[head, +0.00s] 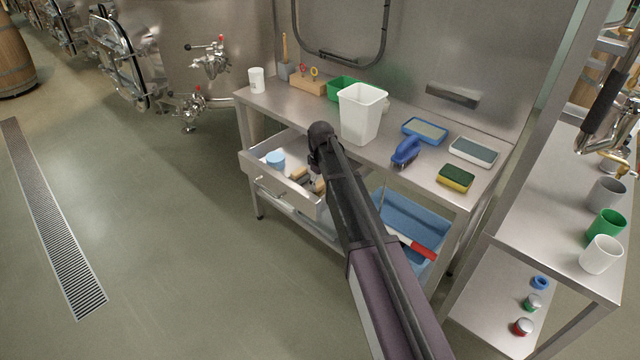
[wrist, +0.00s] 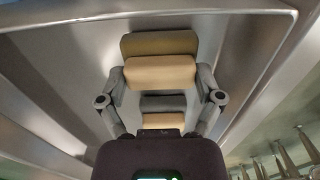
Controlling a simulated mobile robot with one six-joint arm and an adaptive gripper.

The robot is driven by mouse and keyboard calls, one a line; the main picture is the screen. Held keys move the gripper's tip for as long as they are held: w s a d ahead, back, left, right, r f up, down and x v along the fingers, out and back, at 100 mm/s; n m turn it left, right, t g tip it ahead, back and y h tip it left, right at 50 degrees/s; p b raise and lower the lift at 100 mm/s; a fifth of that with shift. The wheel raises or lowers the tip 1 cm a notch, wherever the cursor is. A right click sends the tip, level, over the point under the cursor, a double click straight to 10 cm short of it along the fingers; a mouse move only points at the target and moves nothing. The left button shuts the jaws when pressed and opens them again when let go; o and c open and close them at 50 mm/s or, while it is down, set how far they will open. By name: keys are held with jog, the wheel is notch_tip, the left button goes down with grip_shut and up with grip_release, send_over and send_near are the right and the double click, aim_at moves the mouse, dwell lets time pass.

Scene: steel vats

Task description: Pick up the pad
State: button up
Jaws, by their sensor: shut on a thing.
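A pad (wrist: 160,75) with a tan layer and an olive-brown layer sits between the two fingers of my gripper (wrist: 161,82) in the wrist view. The fingers touch its two ends, and my gripper is shut on it. A smaller grey-and-tan block (wrist: 163,121) shows between the fingers, nearer the palm in the picture. In the head view my gripper (head: 316,172) is at the open drawer (head: 283,193) under the steel table. Tan pieces (head: 299,173) show beside it there. My arm hides part of the drawer, and the held pad is hard to make out.
A blue round item (head: 275,159) lies in the drawer. On the table (head: 300,109) stand a white bin (head: 361,113), a green tub (head: 341,89), a blue brush (head: 406,151), a yellow-green sponge (head: 456,177) and trays. A blue bin (head: 415,215) is below.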

aim_at(321, 182)
jog(key=shift+r+p, duration=4.55)
jog(key=shift+r, duration=0.1)
jog(key=o, duration=0.6)
jog(key=c, duration=0.8)
